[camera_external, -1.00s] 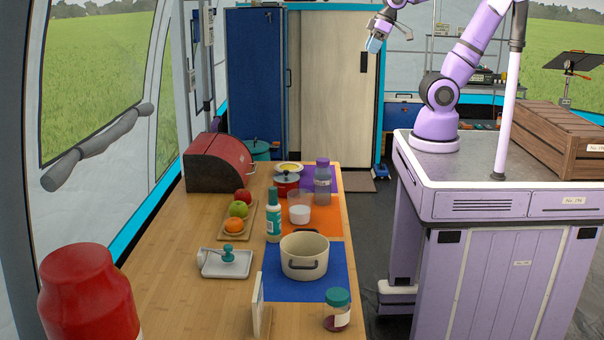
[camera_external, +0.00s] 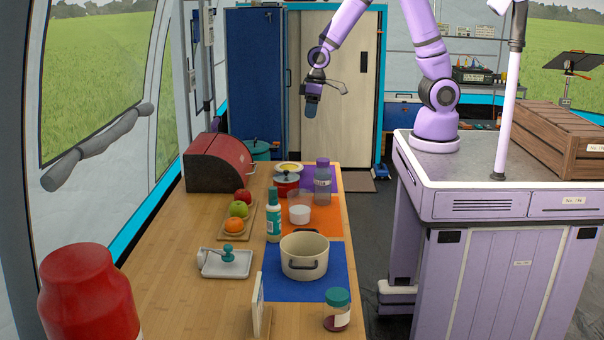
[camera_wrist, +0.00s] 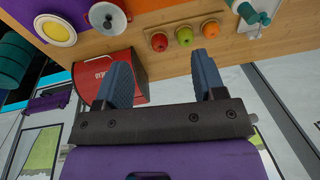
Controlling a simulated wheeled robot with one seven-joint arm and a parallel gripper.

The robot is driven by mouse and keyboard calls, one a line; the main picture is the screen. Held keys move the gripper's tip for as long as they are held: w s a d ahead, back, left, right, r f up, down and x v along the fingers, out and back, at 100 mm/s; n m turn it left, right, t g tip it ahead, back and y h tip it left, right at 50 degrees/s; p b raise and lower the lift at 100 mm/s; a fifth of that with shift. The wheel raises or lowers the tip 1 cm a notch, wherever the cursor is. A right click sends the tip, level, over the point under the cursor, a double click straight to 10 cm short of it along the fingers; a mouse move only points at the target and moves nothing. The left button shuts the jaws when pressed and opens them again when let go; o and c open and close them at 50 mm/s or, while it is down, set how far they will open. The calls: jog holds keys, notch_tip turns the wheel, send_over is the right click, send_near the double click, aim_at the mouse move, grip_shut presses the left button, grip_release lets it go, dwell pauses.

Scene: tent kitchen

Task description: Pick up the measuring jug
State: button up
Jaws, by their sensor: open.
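The measuring jug (camera_external: 300,208) looks like a clear, tapered vessel with a white lower part. It stands upright on the orange mat (camera_external: 333,220) on the wooden counter, between the white-and-teal bottle and the purple-lidded bottle. I cannot make out the jug in the wrist view. My gripper (camera_external: 311,108) hangs in the air above and beyond the far end of the counter, well apart from the jug. In the wrist view my gripper (camera_wrist: 162,68) shows two blue fingers spread apart with nothing between them.
Close around the jug are the teal-capped bottle (camera_external: 273,218), the purple-lidded bottle (camera_external: 323,186), the red pot (camera_external: 286,185) and the cream pot (camera_external: 304,258). A fruit board (camera_external: 229,227) and a red bread bin (camera_external: 221,165) stand to the left. The air above the counter is free.

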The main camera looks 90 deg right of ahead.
jog(key=g, duration=0.2)
send_near(303, 195)
jog(key=shift+s+d+f, duration=0.1)
jog(key=shift+d+f, duration=0.05)
jog(key=shift+f, duration=1.7)
jog(key=shift+d+f, duration=0.15)
jog(key=shift+f, duration=1.65)
jog(key=shift+d+f, duration=0.15)
jog(key=shift+f, duration=1.7)
jog(key=shift+c, duration=0.2)
grip_shut()
jog(key=shift+r, duration=0.1)
jog(key=shift+r, duration=1.25)
jog(key=s+r, duration=0.2)
jog(key=s, duration=1.4)
jog(key=shift+d+r, duration=0.15)
jog(key=shift+d, duration=0.25)
